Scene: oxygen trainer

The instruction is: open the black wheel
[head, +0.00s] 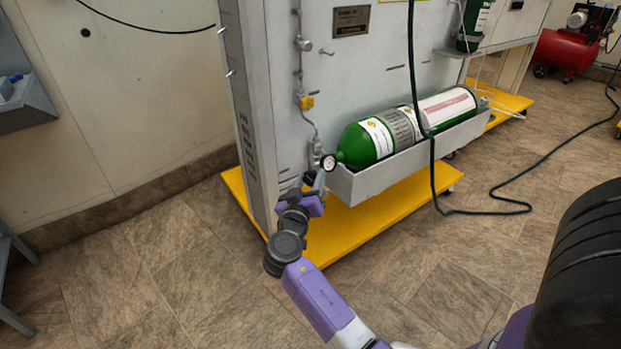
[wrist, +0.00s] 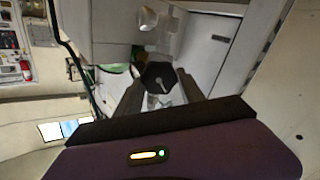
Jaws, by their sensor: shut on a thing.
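The black wheel (wrist: 160,75) shows in the wrist view as a dark, roughly round knob with a pale mark on its face. It sits between the two fingers of my gripper (wrist: 159,90), which are shut on its sides. In the head view my gripper (head: 316,183) is at the lower left of the panel, beside the left end of the green cylinder (head: 366,145). There the wheel is mostly hidden by the gripper and too small to make out clearly.
A round gauge (head: 328,162) is just above my gripper. The grey cylinder tray (head: 400,160) is close on the right. The yellow base (head: 345,228) lies below. A dark hose (head: 432,165) hangs over the cylinder.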

